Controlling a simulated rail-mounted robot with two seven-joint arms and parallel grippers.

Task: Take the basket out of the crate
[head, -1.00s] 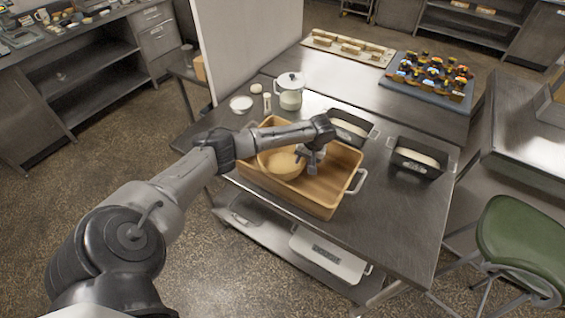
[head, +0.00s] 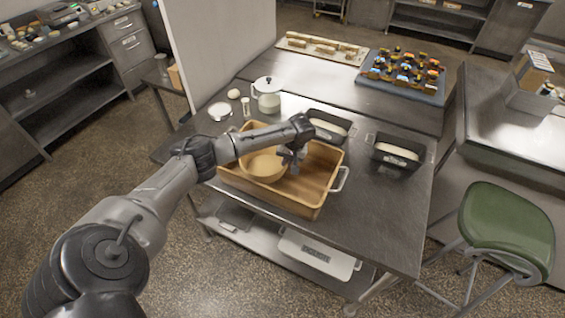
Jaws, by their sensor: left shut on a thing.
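The wooden crate (head: 318,203) stands on the steel table, with a white handle at its right end. The round tan basket (head: 262,167) is in the left part of the crate, partly hidden by my left arm. My left gripper (head: 291,166) points down at the basket's right rim and is shut on it. The basket still appears to be inside the crate walls; I cannot tell whether it touches the floor of the crate. The right part of the crate is empty. My right gripper does not show.
A blue tray (head: 402,88) of dark items lies farther back. The table's front right is bare.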

